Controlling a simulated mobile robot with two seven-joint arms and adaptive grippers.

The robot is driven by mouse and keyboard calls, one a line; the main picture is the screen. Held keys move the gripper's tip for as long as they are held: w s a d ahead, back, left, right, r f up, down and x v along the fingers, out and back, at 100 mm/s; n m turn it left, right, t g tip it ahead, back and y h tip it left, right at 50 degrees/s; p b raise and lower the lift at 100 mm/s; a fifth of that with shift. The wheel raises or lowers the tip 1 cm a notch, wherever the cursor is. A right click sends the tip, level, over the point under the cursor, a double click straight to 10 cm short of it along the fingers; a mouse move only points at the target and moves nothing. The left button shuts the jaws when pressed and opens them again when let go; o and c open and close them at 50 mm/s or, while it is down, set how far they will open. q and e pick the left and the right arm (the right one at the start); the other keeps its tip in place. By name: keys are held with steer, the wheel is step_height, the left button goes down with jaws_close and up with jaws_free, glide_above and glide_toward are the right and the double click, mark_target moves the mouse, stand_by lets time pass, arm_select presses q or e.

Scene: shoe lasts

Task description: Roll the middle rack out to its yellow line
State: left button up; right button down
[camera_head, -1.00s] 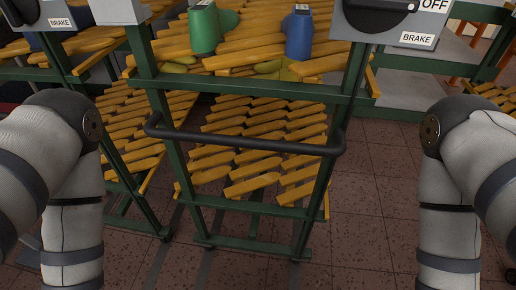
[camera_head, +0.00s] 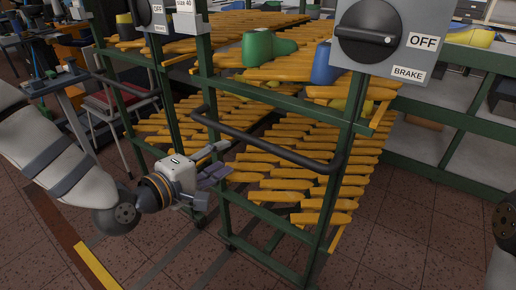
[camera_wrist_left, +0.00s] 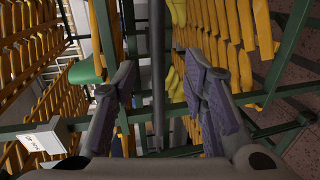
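The middle rack (camera_head: 350,130) has a green frame and sloping yellow wooden slats. A black handle bar (camera_head: 265,142) crosses its front. A grey brake box (camera_head: 398,45) with a black knob and an OFF label is on its right post. My left gripper (camera_head: 222,160) is open and empty, just in front of the handle's left half. In the left wrist view, the handle (camera_wrist_left: 157,60) runs between the open fingers (camera_wrist_left: 160,78); I cannot tell whether it is within their reach. A yellow line (camera_head: 97,266) shows on the floor at lower left. My right gripper is out of view.
A neighbouring rack (camera_head: 115,70) stands close on the left, with a chair (camera_head: 105,100) beyond it. A green last (camera_head: 265,47) and a blue last (camera_head: 325,64) stand on the middle rack. The tiled floor in front is clear.

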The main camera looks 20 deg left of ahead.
mark_target(247, 142)
arm_select(q)
steer(key=x, duration=0.3)
steer(key=b+x, duration=0.1)
steer(key=x, duration=0.7)
steer(key=shift+w+a+b, duration=0.2)
steer(key=shift+w+b, duration=0.1)
steer(key=shift+b, duration=0.1)
steer(key=shift+w+d+r, duration=0.1)
steer(key=shift+w+d, duration=0.05)
steer(key=shift+w, duration=0.3)
jaws_close()
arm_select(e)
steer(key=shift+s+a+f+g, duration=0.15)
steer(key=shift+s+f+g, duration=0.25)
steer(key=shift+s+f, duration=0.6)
